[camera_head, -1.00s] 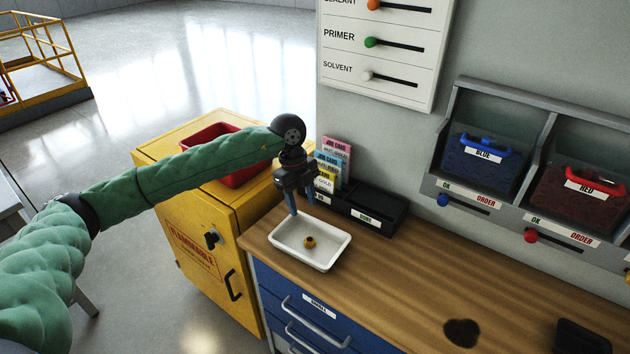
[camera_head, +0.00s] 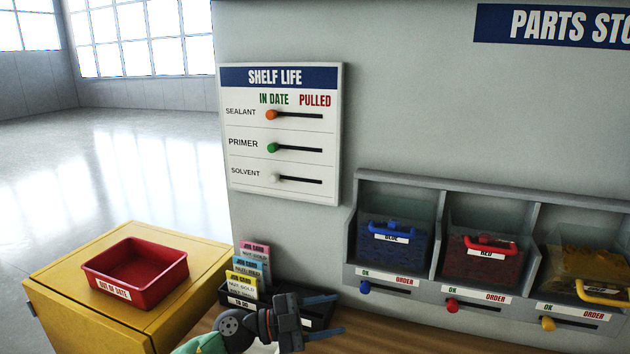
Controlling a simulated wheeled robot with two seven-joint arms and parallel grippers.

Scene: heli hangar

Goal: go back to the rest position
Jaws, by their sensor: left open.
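My left gripper (camera_head: 322,314) shows at the bottom middle, with its blue-grey fingers spread apart and pointing right. It is open with nothing between the fingers. It is in front of the black job card holder (camera_head: 232,295) and above the wooden bench top (camera_head: 385,340). Only the end of my green left arm (camera_head: 205,344) shows at the bottom edge. My right gripper is not in view.
A red out-of-date tray (camera_head: 137,272) sits on the yellow cabinet (camera_head: 60,310) at left. Job cards (camera_head: 249,265) stand in the holder. Blue (camera_head: 395,245), red (camera_head: 482,258) and yellow (camera_head: 590,275) bins line the wall at right. The shelf life board (camera_head: 283,135) hangs above.

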